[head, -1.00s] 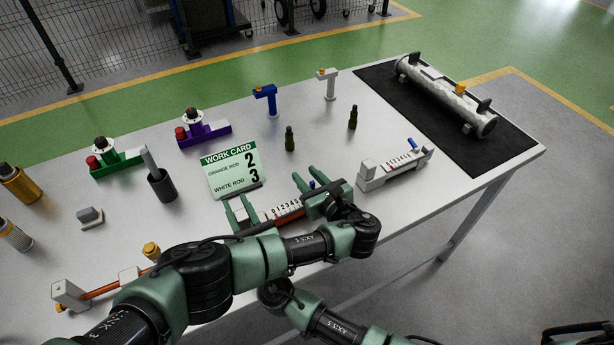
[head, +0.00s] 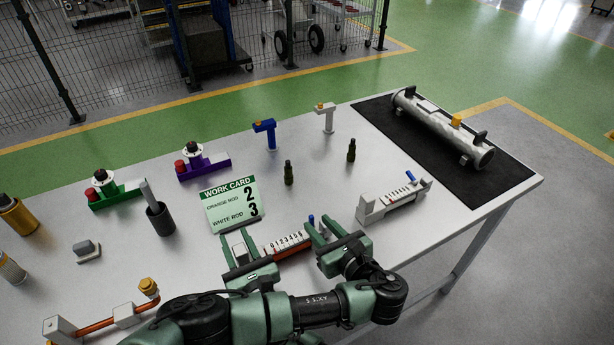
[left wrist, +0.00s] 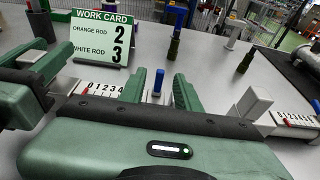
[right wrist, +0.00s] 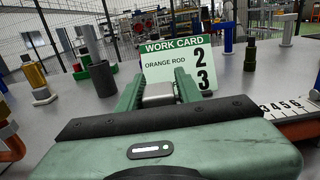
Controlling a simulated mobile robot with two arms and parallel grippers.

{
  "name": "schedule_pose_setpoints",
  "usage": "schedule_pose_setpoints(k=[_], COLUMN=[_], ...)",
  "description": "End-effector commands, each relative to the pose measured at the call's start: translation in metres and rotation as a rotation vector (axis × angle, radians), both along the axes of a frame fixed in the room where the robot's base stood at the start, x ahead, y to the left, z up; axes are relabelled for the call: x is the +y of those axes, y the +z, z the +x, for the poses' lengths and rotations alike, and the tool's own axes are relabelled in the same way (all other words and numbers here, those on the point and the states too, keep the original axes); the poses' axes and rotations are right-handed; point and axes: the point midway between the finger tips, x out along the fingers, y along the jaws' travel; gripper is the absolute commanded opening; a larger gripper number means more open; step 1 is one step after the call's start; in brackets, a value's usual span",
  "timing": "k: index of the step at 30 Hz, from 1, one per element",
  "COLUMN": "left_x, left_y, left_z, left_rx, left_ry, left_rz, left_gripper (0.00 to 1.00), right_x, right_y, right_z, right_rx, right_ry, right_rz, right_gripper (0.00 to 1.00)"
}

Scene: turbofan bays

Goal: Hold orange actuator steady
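The orange actuator (head: 288,244) lies near the table's front edge, with a white number scale, an orange-red strip and a pale block at its left end. A blue lever (head: 311,219) stands at its right end. My right gripper (head: 238,240) has its fingers on both sides of the pale end block and appears closed on it; the block shows between the fingers in the right wrist view (right wrist: 158,92). My left gripper (head: 324,234) is open at the right end. In the left wrist view the blue lever (left wrist: 158,82) stands between its spread fingers, apart from both.
The work card (head: 232,204) stands just behind the actuator, reading orange rod 2, white rod 3. A white actuator (head: 394,202) lies close to the right. A dark cup (head: 160,218) and a grey block (head: 87,250) are to the left.

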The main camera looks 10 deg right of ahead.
Motion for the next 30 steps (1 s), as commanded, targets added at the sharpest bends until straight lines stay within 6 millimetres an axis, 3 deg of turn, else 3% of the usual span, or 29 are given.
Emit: schedule_pose_setpoints(k=[14,30], left_x=[0.000,0.005], left_y=[0.000,0.001], left_z=[0.000,0.005], left_rx=[0.000,-0.008], left_ry=[0.000,0.009], left_rz=[0.000,0.007], left_gripper=[0.33,0.33], right_x=[-0.002,-0.023], right_y=[-0.001,-0.001], right_z=[-0.006,-0.075], right_rx=[0.001,0.000], right_ry=[0.000,0.002], right_rz=[0.000,0.000], right_gripper=[0.53,0.53])
